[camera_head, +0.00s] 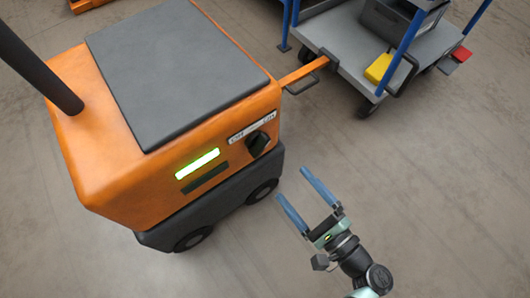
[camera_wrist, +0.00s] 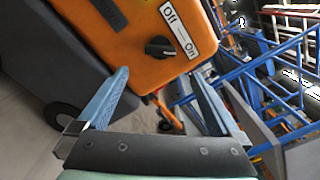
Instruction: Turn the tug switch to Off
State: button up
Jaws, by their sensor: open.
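The orange tug (camera_head: 110,155) stands at the left of the head view, its side panel facing my gripper. Its black rotary switch (camera_head: 258,143) sits below a white Off/On label (camera_head: 252,128). In the wrist view the switch (camera_wrist: 160,47) lies beside the label (camera_wrist: 180,27), and a pale mark on the knob seems to face the On end. My gripper (camera_head: 292,183) is open and empty, in front of the panel and apart from the switch. In the wrist view the knob appears just beyond and between the two blue fingertips (camera_wrist: 160,73).
A green light strip (camera_head: 197,163) glows on the tug's panel. An orange tow bar (camera_head: 305,72) joins the tug to a grey cart (camera_head: 345,72) with blue posts, carrying a yellow block (camera_head: 378,68). The floor around my gripper is clear.

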aim_at(263, 150)
jog(key=b+x, duration=0.3)
jog(key=x, duration=0.9)
jog(key=shift+b, duration=0.4)
jog(key=c, duration=1.2)
